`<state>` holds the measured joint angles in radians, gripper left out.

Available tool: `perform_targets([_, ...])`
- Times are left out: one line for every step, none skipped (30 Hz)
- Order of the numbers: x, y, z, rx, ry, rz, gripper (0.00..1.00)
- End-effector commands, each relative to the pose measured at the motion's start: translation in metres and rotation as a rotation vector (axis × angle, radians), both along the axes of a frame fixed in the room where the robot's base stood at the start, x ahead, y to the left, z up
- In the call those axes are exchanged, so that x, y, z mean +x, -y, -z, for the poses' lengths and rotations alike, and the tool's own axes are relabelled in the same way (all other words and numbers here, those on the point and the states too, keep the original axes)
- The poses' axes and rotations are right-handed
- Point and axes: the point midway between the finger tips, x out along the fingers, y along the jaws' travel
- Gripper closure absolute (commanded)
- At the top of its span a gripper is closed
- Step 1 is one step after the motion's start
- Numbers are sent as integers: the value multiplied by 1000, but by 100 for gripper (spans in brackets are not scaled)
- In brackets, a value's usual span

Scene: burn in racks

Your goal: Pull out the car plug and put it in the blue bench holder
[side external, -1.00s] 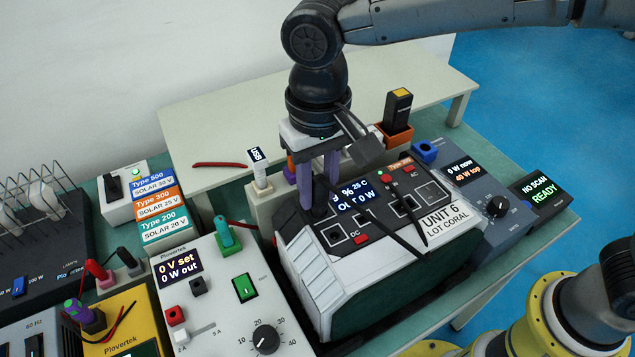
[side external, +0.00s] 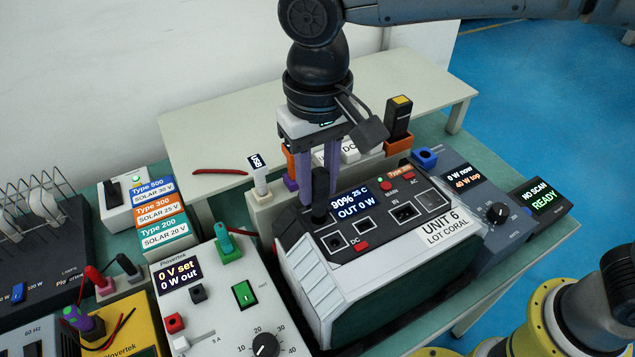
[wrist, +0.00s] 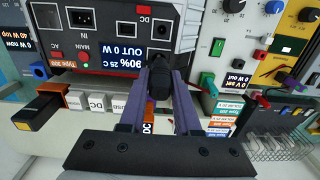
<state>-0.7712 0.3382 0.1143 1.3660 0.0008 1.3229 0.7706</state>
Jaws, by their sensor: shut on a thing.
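My gripper (side external: 319,190) points straight down, with its purple fingers shut on the black car plug (side external: 320,181). The plug is upright over the back left of the Unit 6 power station's top panel (side external: 372,246). Its lower end is at the panel; I cannot tell whether it still sits in the socket. In the wrist view, the plug (wrist: 160,84) shows between the fingertips (wrist: 160,88), close to the panel. A blue block with a dark opening (side external: 426,156), which looks like the blue holder, stands behind the panel to the right.
An orange holder with a tall black piece (side external: 398,118) stands behind the unit. A white USB piece (side external: 260,178) stands at its back left. A grey meter (side external: 478,200) is on the right and a white supply (side external: 215,290) on the left. The pale shelf behind has free room.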

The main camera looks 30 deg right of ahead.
Motion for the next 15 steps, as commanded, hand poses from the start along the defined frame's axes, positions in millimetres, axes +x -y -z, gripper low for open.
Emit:
perform_targets([0, 0, -1, 0, 1, 0, 100])
perform_targets([0, 0, -1, 0, 1, 0, 100])
perform_targets([0, 0, -1, 0, 1, 0, 100])
perform_targets([0, 0, -1, 0, 1, 0, 100])
perform_targets([0, 0, -1, 0, 1, 0, 100])
perform_targets([0, 0, -1, 0, 1, 0, 100])
perform_targets([0, 0, -1, 0, 1, 0, 100])
perform_targets([0, 0, -1, 0, 1, 0, 100])
perform_targets([0, 0, -2, 1, 2, 0, 100])
perform_targets([1, 0, -4, 1, 2, 0, 100])
perform_targets([1, 0, -6, 2, 3, 0, 100])
perform_targets([1, 0, -11, 3, 4, 0, 100])
perform_targets([1, 0, -15, 3, 4, 0, 100])
perform_targets([1, -1, -21, 4, 5, 0, 100])
perform_targets([1, 0, -30, 4, 5, 0, 100])
